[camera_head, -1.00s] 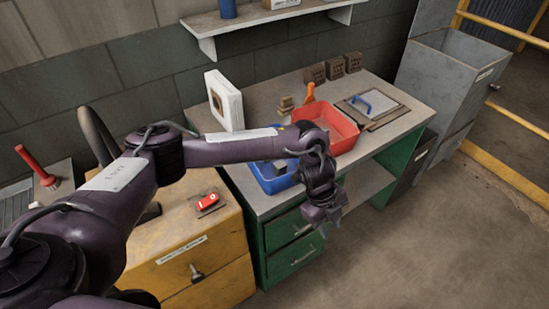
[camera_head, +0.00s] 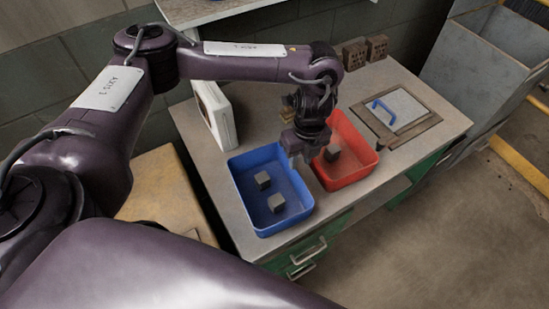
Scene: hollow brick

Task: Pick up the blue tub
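My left arm reaches in from the left and across above the bench. My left gripper (camera_head: 304,157) points down near the tub's back right corner, between it and the red tub. It hides part of the rims there. I see nothing held in it, but its finger gap is not clear. My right gripper is out of view.
The red tub (camera_head: 352,172) stands right of the blue tub, with one grey block (camera_head: 332,152) inside. A white framed piece (camera_head: 216,115) stands at the bench's left. A board with a blue-handled float (camera_head: 398,108) lies at right. Bricks (camera_head: 365,52) stand at the back.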

